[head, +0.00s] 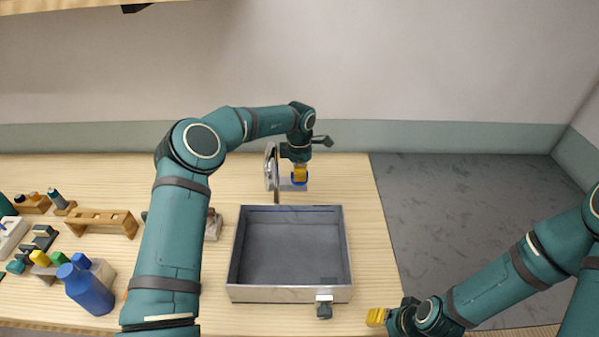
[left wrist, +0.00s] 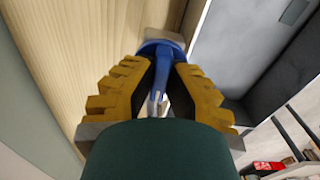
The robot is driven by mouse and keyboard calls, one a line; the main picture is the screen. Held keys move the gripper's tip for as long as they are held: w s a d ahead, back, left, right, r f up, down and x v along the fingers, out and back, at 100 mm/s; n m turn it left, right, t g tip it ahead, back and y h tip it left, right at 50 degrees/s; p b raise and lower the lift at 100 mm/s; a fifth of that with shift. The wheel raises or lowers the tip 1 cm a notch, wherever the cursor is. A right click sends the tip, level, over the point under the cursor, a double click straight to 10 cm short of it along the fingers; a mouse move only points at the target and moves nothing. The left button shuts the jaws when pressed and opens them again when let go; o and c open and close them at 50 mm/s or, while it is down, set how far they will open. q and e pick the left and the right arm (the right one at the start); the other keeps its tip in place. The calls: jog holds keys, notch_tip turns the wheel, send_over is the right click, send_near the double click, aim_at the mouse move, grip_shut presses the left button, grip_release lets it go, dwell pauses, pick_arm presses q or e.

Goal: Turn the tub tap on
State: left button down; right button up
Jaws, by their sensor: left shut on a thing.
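The tub (head: 237,255) is a grey open box on the wooden table, and its inside looks empty. The silver tap spout (head: 271,165) arches up behind its back edge. The blue tap handle (head: 299,186) is just right of the spout, partly hidden by my left gripper (head: 300,174). In the left wrist view, the yellow fingers of my left gripper (left wrist: 160,68) are shut on the blue handle (left wrist: 162,48), one on each side. My right gripper (head: 376,317) is at the table's front right, away from the tap; its finger gap does not show clearly.
A blue bottle (head: 87,290), a wooden rack (head: 102,223) and several small items crowd the table's left side. A small dark fitting (head: 324,306) sticks out from the tub's front. The table right of the tub is clear. Grey floor (head: 470,220) lies beyond its right edge.

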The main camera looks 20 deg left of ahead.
pick_arm(q)
jog(key=n, duration=0.4)
jog(key=shift+f+n, duration=0.1)
jog(key=shift+n, duration=0.2)
jog(key=n, duration=0.4)
jog(key=shift+n, duration=0.3)
jog(key=n, duration=0.4)
jog(key=shift+n, duration=2)
jog(key=c, duration=1)
grip_release()
